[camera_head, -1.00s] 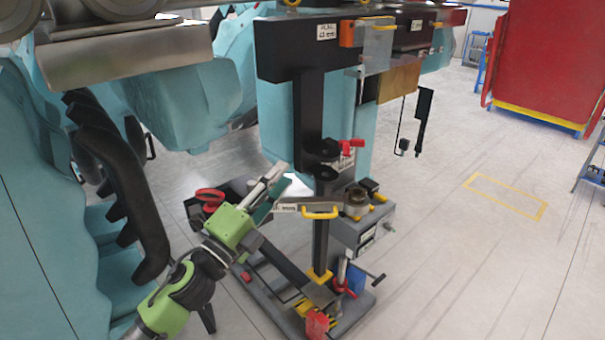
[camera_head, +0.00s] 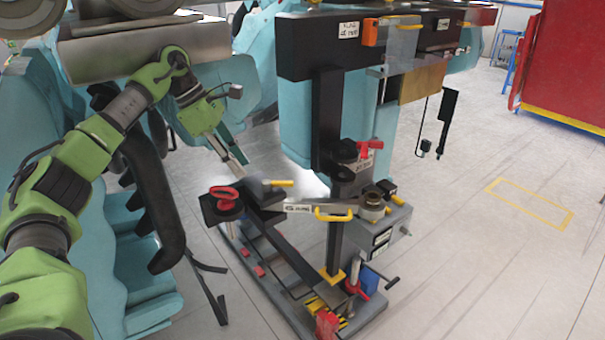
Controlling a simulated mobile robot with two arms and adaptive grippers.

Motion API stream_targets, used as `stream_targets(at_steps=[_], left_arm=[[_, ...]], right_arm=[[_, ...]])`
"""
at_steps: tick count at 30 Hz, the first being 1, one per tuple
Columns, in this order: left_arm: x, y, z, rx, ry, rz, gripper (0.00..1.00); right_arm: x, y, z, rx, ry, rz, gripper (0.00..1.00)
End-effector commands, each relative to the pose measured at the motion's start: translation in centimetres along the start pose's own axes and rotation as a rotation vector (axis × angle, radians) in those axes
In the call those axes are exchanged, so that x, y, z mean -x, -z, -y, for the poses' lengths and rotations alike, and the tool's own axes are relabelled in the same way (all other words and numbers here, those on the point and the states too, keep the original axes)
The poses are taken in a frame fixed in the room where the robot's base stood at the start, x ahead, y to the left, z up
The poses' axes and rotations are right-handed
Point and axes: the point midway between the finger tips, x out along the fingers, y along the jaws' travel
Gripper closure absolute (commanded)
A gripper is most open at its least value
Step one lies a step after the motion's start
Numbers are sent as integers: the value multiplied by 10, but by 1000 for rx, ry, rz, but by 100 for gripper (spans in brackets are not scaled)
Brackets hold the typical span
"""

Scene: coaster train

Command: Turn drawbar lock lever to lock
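The grey drawbar (camera_head: 302,206) spans the stand, with a yellow handle (camera_head: 334,214) at its middle and a round grey coupling (camera_head: 374,203) at its right end. A red looped lever (camera_head: 226,194) sits on the dark block at its left end. A small red lever (camera_head: 371,145) sits on the black upright's coupling. I cannot tell which is the lock lever. My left gripper (camera_head: 240,158) points down and right, above the red looped lever and apart from it. Whether its fingers are open is unclear. My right gripper is out of view.
The stand's grey base (camera_head: 268,277) holds a red-handled post and a blue block (camera_head: 370,278). A black beam (camera_head: 335,42) crosses above. Teal bodies with black curved parts stand at left. The floor at right is clear, near a red panel (camera_head: 570,65).

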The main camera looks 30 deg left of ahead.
Motion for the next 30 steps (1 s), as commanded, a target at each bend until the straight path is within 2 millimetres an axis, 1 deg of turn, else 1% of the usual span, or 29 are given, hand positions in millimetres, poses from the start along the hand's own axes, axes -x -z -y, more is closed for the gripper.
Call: stream_targets(at_steps=[1,3,5,7,11,24,27,30], left_arm=[[11,13,1,10,3,-27,74],[19,24,3,18,10,-53,74],[22,27,4,20,14,-63,74],[21,23,4,19,17,-66,74],[13,5,5,16,19,-66,74],[-28,-82,4,17,19,-64,74],[-48,-78,4,21,20,-67,74],[-63,-78,5,20,19,-65,74]], right_arm=[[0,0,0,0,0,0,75],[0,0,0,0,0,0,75],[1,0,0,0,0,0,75],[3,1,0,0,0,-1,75],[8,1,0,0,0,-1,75],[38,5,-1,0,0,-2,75],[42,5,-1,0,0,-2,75],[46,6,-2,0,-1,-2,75]])
